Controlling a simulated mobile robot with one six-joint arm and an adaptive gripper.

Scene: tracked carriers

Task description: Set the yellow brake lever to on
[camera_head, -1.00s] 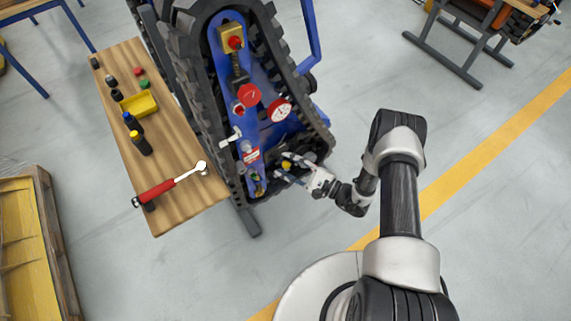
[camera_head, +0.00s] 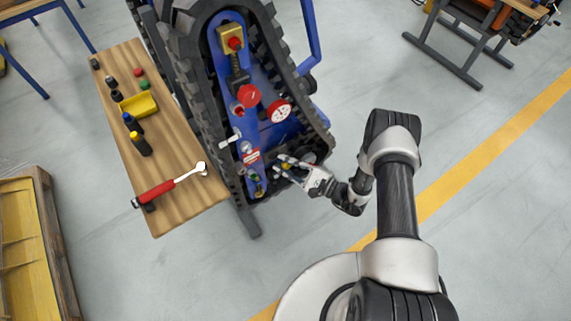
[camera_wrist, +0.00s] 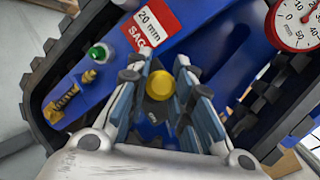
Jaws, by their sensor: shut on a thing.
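The yellow brake lever shows as a round yellow knob (camera_wrist: 159,85) in the middle of the wrist view. My gripper (camera_wrist: 168,88) has its fingers on both sides of the knob and is shut on it. In the head view my gripper (camera_head: 282,166) is at the lower end of the blue tracked carrier (camera_head: 283,132), inside the track. The fingers hide most of the lever there. Its shaft and any on or off marking cannot be made out.
A red and white "20 mm SAG" label (camera_wrist: 152,24), a dial gauge (camera_wrist: 298,22), a green-capped fitting (camera_wrist: 99,53) and a brass spring part (camera_wrist: 70,96) are close by. Black track surrounds the panel. A bench (camera_head: 190,212) with a ratchet (camera_head: 172,184) stands left.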

